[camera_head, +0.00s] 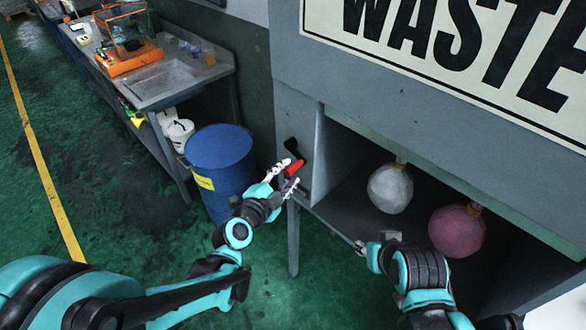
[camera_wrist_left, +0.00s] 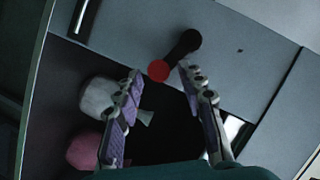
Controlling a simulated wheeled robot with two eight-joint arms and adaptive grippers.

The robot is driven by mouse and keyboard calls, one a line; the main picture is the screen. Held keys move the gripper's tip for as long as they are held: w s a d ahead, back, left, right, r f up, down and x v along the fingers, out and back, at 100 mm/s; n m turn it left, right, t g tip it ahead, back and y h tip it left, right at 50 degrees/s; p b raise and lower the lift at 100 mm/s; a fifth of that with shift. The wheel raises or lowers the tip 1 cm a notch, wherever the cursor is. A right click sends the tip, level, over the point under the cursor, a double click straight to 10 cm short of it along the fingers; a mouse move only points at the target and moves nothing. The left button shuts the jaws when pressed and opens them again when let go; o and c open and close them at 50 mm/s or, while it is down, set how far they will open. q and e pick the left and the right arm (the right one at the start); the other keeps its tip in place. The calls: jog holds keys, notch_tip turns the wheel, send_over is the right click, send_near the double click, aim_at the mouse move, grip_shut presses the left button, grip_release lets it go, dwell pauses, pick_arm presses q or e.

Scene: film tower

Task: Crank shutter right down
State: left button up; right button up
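The crank, with a black arm and a red handle (camera_head: 294,167), is on the front of the grey waste cabinet (camera_head: 288,110), left of its opening. The red handle also shows end-on in the left wrist view (camera_wrist_left: 158,70). My left gripper (camera_head: 281,180) is open at the handle, and in the wrist view its fingers (camera_wrist_left: 160,80) stand either side of it, not visibly closed on it. A greenish-grey strip (camera_head: 450,150) along the top of the opening may be the shutter; the opening below is uncovered. My right gripper (camera_head: 376,250) is low before the opening; its fingers are unclear.
A whitish round bag (camera_head: 390,188) and a pink one (camera_head: 457,230) sit inside the cabinet. A blue drum (camera_head: 219,165) stands close left of my left gripper. A workbench (camera_head: 170,80) is behind it. The green floor at left is clear.

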aim_at(293, 168)
pick_arm(q)
jog(key=x, duration=0.4)
jog(key=shift+b, duration=0.35)
grip_shut()
jog(key=shift+r, duration=0.2)
